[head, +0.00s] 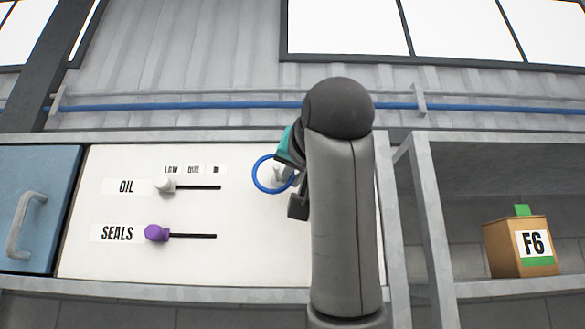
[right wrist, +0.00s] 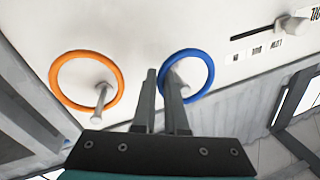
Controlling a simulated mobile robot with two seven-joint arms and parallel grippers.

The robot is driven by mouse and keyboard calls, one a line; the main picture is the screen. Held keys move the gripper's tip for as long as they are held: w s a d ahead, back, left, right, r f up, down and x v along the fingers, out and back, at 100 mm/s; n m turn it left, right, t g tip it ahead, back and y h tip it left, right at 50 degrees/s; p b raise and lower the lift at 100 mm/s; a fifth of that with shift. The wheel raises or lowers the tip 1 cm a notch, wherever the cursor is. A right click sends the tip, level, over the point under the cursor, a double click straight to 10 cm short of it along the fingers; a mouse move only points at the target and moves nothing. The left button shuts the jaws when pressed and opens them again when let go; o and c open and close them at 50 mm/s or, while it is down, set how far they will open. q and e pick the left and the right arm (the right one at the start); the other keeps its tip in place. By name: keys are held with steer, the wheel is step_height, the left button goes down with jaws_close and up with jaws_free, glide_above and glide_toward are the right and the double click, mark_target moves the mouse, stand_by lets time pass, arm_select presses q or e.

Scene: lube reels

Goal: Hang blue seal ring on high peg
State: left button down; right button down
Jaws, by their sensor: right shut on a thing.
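The blue seal ring (head: 257,187) shows in the head view at the white panel, just left of my right arm. My right gripper (right wrist: 160,73) is shut on the ring's edge; in the head view my own arm hides most of it. In the right wrist view the blue ring (right wrist: 211,75) stands in front of a pale peg (right wrist: 178,84), which shows inside its loop. I cannot tell whether the ring touches the peg. An orange ring (right wrist: 55,87) is around another pale peg (right wrist: 101,97), hidden in the head view. My left gripper is not in view.
The white panel (head: 110,270) carries a white OIL slider (head: 165,185) and a purple SEALS slider (head: 157,233). A blue door with a handle (head: 24,222) is at the left. A box marked F6 (head: 507,249) stands on the shelf at the right.

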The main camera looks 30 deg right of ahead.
steer(key=shift+w+d+f, duration=0.3)
steer(key=shift+w+d, duration=0.05)
steer(key=shift+w, duration=0.25)
steer(key=shift+w+d+f, duration=0.25)
steer(key=shift+w+d, duration=0.1)
steer(key=shift+w, duration=0.2)
steer(key=c, duration=0.9)
jaws_free()
steer(key=shift+b+v, duration=5.95)
steer(key=shift+v, duration=1.7)
